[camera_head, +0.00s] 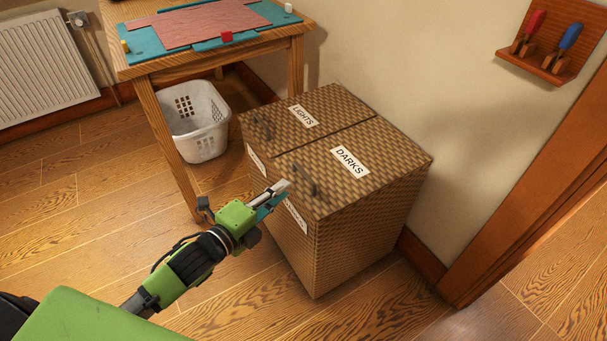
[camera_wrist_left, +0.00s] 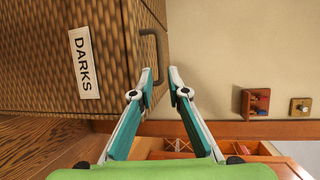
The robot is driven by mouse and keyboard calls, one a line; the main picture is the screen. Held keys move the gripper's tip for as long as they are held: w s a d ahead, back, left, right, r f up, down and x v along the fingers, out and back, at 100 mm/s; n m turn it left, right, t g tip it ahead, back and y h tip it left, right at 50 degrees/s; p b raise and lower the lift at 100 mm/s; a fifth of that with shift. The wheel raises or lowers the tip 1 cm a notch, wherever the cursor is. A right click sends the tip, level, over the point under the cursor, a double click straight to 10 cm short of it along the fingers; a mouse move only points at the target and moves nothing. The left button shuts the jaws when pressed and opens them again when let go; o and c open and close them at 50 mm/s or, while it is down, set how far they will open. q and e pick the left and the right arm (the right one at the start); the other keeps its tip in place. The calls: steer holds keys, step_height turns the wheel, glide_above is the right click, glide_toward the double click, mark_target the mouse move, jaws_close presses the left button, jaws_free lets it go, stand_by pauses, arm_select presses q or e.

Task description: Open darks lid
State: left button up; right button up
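A woven brown hamper (camera_head: 330,240) has two closed, flat lids side by side. The darks lid (camera_head: 385,165) is nearer and labelled DARKS; a dark handle (camera_head: 304,182) stands near its front edge. The lights lid (camera_head: 290,105) is behind it. My left gripper (camera_head: 284,188) is at the front edge of the darks lid, close to the handle. In the left wrist view its fingers (camera_wrist_left: 161,78) are parted, and the handle (camera_wrist_left: 158,50) shows just beyond the left finger. I cannot tell whether they touch. My right gripper is not in view.
A wooden table (camera_head: 150,70) and a white laundry basket (camera_head: 205,145) stand to the left of the hamper. The wall is close behind it. A small wall rack (camera_head: 545,65) holds red and blue-handled items at the upper right. The floor in front is clear.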

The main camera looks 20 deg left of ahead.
mark_target(304, 173)
arm_select(q)
steer(key=b+x, duration=0.1)
steer(key=x, duration=0.9)
steer(key=shift+w+f+b, duration=0.1)
steer(key=shift+f+b, duration=0.05)
steer(key=shift+b, duration=0.25)
jaws_close()
